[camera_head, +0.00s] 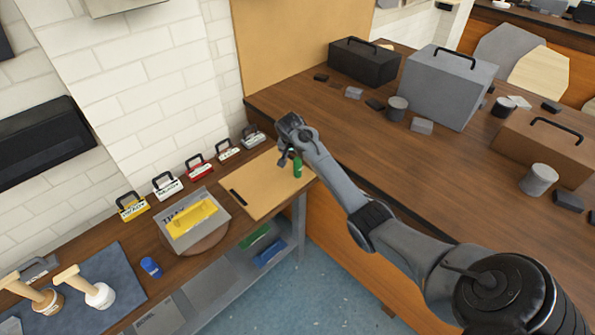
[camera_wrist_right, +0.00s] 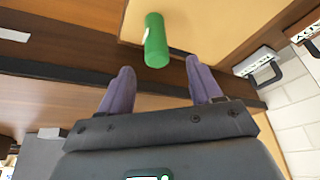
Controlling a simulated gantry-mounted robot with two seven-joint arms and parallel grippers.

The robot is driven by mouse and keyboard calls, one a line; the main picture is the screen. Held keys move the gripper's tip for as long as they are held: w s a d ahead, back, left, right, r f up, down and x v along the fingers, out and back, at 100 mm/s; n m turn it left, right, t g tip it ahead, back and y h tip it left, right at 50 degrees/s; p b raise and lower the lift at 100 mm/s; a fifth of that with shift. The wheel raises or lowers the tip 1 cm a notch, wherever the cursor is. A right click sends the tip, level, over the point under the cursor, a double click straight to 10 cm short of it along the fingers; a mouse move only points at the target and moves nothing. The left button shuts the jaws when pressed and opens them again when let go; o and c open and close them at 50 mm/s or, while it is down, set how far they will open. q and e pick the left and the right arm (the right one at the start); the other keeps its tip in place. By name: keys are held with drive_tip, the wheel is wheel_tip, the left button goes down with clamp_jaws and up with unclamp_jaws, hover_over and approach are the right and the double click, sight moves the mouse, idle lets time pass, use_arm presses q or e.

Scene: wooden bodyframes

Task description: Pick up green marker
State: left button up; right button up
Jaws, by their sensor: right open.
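A green marker (camera_head: 297,168) stands upright on a tan board (camera_head: 258,190) near the board's right end. My right gripper (camera_head: 286,160) is just beside and above it in the head view. In the right wrist view the green marker (camera_wrist_right: 156,40) lies ahead of the spread fingertips (camera_wrist_right: 160,80), in line with the gap between them. The right gripper is open and empty. I cannot tell the exact distance to the marker. My left gripper is not in view.
A black marker (camera_head: 238,197) lies on the board. Small coloured cases, including a red one (camera_head: 199,170), line the wall behind. A grey box with a yellow item (camera_head: 192,216) and a blue object (camera_head: 151,267) stand to the left. A wooden counter (camera_head: 340,125) borders the right.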

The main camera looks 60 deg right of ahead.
sight(298, 161)
drive_tip(key=shift+x, duration=1.2)
drive_tip(key=shift+b+x, duration=1)
drive_tip(key=shift+x, duration=1.65)
drive_tip(key=shift+s+d, duration=0.1)
drive_tip(key=shift+d, duration=0.05)
drive_tip(key=c, duration=1)
drive_tip(key=shift+c, duration=0.2)
drive_tip(key=shift+r, duration=0.15)
